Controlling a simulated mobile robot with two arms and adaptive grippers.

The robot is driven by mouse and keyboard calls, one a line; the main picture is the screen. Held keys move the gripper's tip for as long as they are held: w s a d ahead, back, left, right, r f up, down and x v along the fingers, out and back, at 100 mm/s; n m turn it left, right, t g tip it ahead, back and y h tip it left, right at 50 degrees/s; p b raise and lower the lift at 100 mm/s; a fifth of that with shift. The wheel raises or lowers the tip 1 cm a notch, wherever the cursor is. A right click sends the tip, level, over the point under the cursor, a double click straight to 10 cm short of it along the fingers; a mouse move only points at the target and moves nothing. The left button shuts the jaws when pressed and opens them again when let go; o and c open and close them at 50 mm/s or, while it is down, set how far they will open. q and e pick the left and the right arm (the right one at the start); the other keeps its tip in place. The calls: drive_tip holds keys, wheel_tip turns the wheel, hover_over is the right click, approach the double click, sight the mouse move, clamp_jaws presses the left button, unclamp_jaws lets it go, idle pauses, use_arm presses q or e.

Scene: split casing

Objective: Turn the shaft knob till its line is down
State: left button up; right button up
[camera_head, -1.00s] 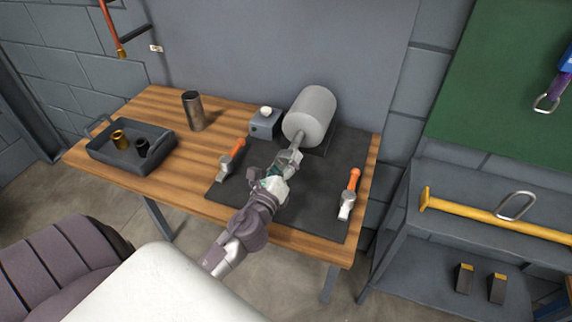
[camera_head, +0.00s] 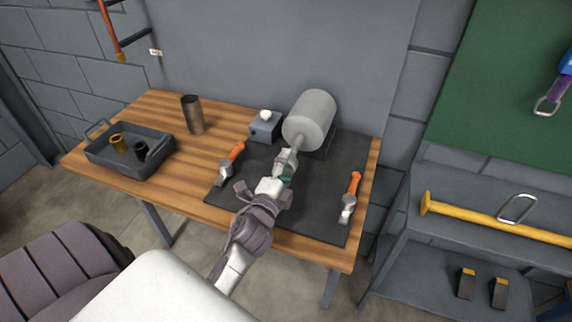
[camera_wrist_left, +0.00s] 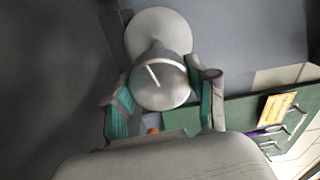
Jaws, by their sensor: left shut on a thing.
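A grey cylindrical casing (camera_head: 309,117) stands at the back of the dark mat, with a thin shaft (camera_head: 298,143) pointing toward me. The round grey knob (camera_wrist_left: 163,88) on the shaft's end fills the middle of the left wrist view. Its pale line (camera_wrist_left: 153,75) runs from near the centre toward the upper left of that picture. My left gripper (camera_head: 288,160) is shut on the knob, with one teal-padded finger on each side of it, as the wrist view (camera_wrist_left: 164,105) shows. In the head view the gripper hides the knob's face. My right gripper is not in view.
A small grey box (camera_head: 265,129) with a white top, a metal cup (camera_head: 193,115) and a tray (camera_head: 112,162) stand further left.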

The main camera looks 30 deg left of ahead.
use_arm(q)
drive_tip(key=n+p, duration=0.1)
drive_tip(key=n, duration=0.3)
drive_tip(key=n+p, duration=0.1)
drive_tip(key=n, duration=0.2)
drive_tip(key=shift+n, duration=0.3)
drive_tip(key=n+p, duration=0.2)
drive_tip(key=n, duration=0.2)
drive_tip(key=shift+r, duration=0.1)
drive_tip(key=shift+n+p, duration=0.95)
drive_tip(key=shift+n, duration=0.85)
drive_tip(key=o, duration=1.2)
